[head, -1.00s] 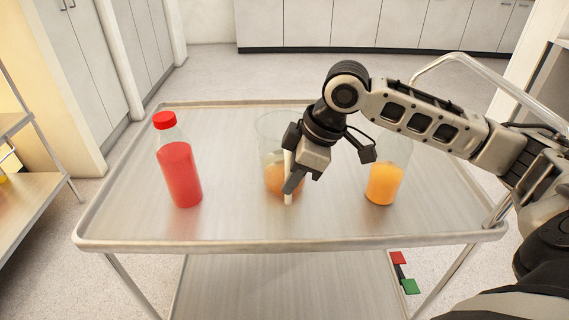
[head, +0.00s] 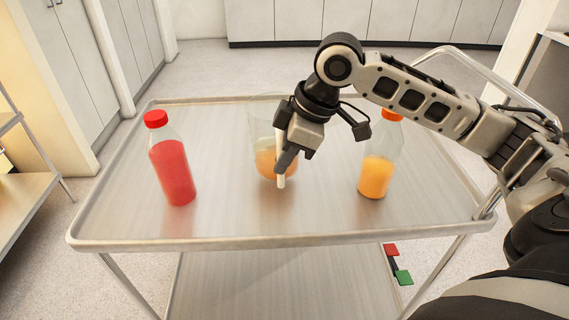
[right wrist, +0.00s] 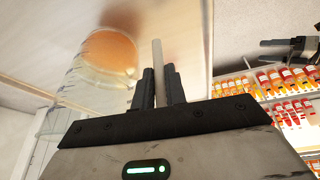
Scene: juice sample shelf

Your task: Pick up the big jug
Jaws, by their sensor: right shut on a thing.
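The big jug (head: 262,112) is a wide clear vessel with orange juice low inside and a white upright handle. It is at the middle of the metal cart top. My right gripper (head: 281,163) is shut on its handle, partly covering the jug. In the right wrist view the white handle (right wrist: 157,62) stands between the two dark fingers (right wrist: 158,88), with the jug's clear wall and orange juice (right wrist: 110,45) to the left. Whether the jug's base touches the cart is unclear. My left gripper (right wrist: 272,43) seems to show small at the upper right of that view.
A red juice bottle (head: 172,172) stands left of the jug. The cart top (head: 230,221) has a raised rim. In the right wrist view, shelves of juice bottles (right wrist: 265,88) stand behind.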

